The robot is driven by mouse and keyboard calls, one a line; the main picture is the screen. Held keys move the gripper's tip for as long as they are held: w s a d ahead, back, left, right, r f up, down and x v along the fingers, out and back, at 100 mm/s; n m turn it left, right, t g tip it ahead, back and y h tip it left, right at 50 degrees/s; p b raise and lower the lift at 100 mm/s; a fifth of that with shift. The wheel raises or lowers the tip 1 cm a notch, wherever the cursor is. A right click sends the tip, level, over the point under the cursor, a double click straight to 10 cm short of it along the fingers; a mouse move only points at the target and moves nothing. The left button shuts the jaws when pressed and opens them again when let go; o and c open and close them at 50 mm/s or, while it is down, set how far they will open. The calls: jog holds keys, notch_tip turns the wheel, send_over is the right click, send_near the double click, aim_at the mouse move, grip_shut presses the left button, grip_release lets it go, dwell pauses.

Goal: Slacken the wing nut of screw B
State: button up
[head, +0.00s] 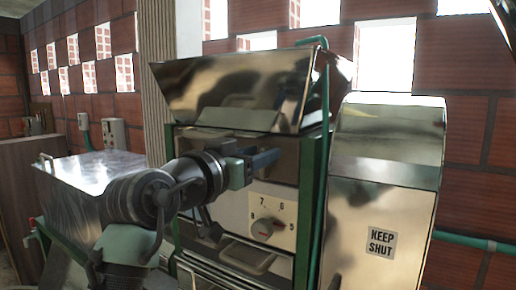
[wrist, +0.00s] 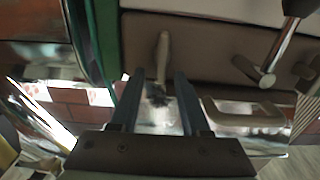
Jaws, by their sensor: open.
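My gripper (head: 266,159) is in front of the steel machine's upper face, its dark fingers pointing right. In the wrist view my gripper (wrist: 156,82) has its two fingers apart. A pale narrow tab (wrist: 163,48) stands on the panel ahead of the gap between the fingertips, with a dark blurred part near its lower end. The tab appears apart from both fingers; I cannot tell whether it is the wing nut of screw B. No screw label is readable in either view.
A dial plate (head: 270,217) numbered 5 to 8 is below my gripper. A steel hopper (head: 240,90) overhangs above. A "KEEP SHUT" cover (head: 385,180) stands at the right. In the wrist view a metal T-handle (wrist: 277,50) and a loop handle (wrist: 243,116) are at the right.

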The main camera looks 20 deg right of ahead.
grip_shut()
dwell(0.5)
jog(key=shift+w+a+f+n+p, duration=0.3)
jog(key=shift+n+p, duration=1.15)
jog(key=shift+n, duration=1.5)
jog(key=shift+w+a+f+n+p, duration=0.3)
jog(key=shift+n+p, duration=1.15)
jog(key=shift+n, duration=1.55)
jog(key=shift+w+a+f+n+p, duration=0.15)
jog(key=shift+w+f+n+p, duration=0.2)
jog(key=shift+n+p, duration=1.85)
jog(key=shift+f+n+b, duration=0.1)
jog(key=shift+n+b, duration=0.6)
jog(key=shift+n, duration=0.15)
